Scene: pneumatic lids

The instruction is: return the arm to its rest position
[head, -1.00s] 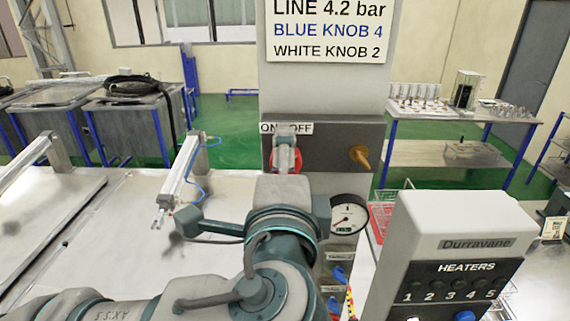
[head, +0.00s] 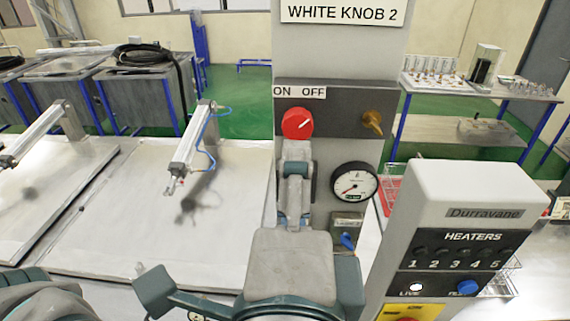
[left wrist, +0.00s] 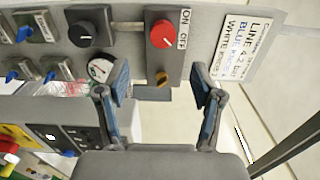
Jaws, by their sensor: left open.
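My left gripper (head: 297,158) is in front of the grey column, just below the red ON/OFF knob (head: 297,123) in the head view. Its fingers overlap edge-on there. In the left wrist view the gripper (left wrist: 162,85) is open, with blue-padded fingers apart and nothing between them. The red knob (left wrist: 162,34) shows beyond the fingers, clear of them. Its white pointer mark is tilted toward the upper right in the head view. My right gripper is in neither view.
A pressure gauge (head: 354,182) and blue-handled valve (head: 347,241) sit on the column right of my arm. The Durravane heater box (head: 460,205) stands at front right. Lidded metal tables (head: 235,220) with a pneumatic cylinder (head: 188,145) lie to the left.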

